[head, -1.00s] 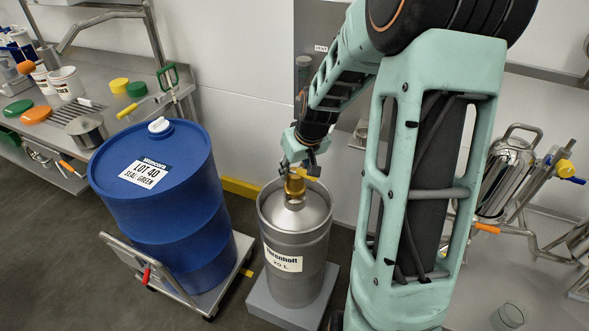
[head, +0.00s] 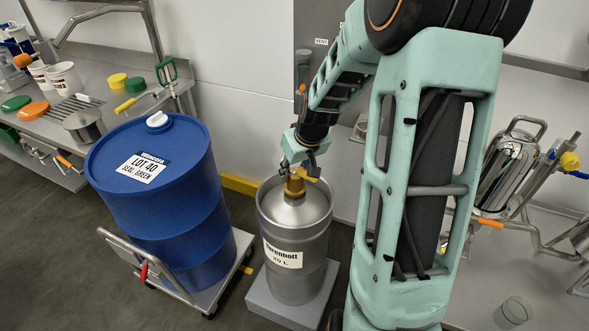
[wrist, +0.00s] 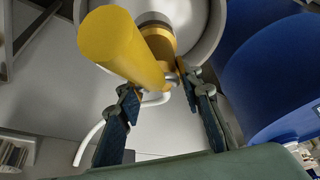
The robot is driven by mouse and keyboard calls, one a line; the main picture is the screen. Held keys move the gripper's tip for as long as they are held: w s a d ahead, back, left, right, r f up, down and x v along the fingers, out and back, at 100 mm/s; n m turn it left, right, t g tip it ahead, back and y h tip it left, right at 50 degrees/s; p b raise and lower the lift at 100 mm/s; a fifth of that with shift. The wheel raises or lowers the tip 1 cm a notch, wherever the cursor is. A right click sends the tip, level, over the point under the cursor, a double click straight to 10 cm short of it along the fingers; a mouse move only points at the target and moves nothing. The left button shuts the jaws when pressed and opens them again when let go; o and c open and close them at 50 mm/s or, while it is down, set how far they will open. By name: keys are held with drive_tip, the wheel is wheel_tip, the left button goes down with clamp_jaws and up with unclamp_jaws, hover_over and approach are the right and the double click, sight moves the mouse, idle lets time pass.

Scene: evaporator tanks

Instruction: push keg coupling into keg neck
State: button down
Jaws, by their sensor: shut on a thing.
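The keg coupling (head: 294,187) is a gold-brown fitting with a thick yellow handle (wrist: 125,48). It is upright at the neck on top of the grey metal keg (head: 296,240); I cannot tell how deep it sits. My gripper (head: 299,166) reaches down from above and is shut on the coupling. In the wrist view, the fingers lie on either side of the coupling's lower part, and the handle sticks out toward the camera, covering part of the body. The neck itself is hidden under the coupling.
The keg stands on a grey block (head: 290,312). A blue drum (head: 155,205) on a cart stands close to its left. A bench (head: 60,110) with cups and tools is at far left. Metal vessels (head: 507,170) stand on the right. The wall is close behind.

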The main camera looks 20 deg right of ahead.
drive_tip(key=shift+f, duration=0.4)
drive_tip(key=c, duration=1.4)
unclamp_jaws()
drive_tip(key=shift+r, duration=0.1)
drive_tip(key=shift+c, duration=0.2)
drive_tip(key=shift+o, duration=0.9)
drive_tip(key=shift+s, duration=0.1)
drive_tip(key=shift+r+p, duration=2.55)
drive_tip(key=shift+r, duration=0.95)
drive_tip(key=shift+f, duration=0.1)
